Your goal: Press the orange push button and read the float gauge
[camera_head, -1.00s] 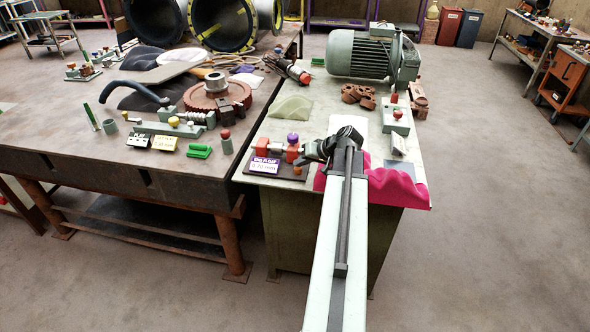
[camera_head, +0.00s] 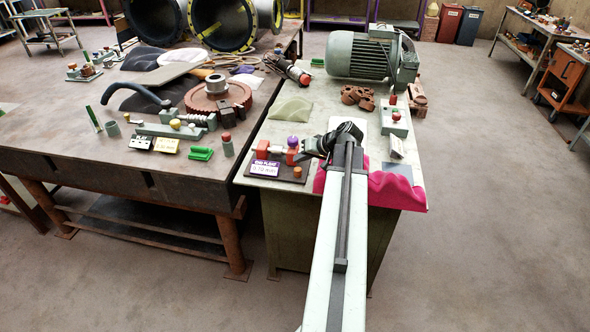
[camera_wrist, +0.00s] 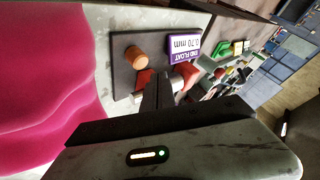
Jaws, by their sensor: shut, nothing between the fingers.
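The float gauge is a dark base plate (camera_head: 283,174) with red blocks (camera_head: 262,149), a purple knob (camera_head: 292,141) and a white and purple display (camera_head: 264,168). In the wrist view its display (camera_wrist: 185,46) reads "END FLOAT 0.70 mm". The orange push button (camera_head: 297,171) stands on the plate's front right part. In the wrist view the button (camera_wrist: 136,58) stands out from the dark plate, beside the display. My gripper (camera_head: 309,150) is shut and empty close to the red blocks. Its dark fingers (camera_wrist: 160,84) appear apart from the button; whether they touch the red block behind is unclear.
Pink cloth (camera_head: 402,186) drapes over the bench's front edge, right of the gauge. A green motor (camera_head: 365,54) and brown parts (camera_head: 358,96) stand farther back. A red-button box (camera_head: 394,118) is at the right. The left table (camera_head: 60,160) holds several tools.

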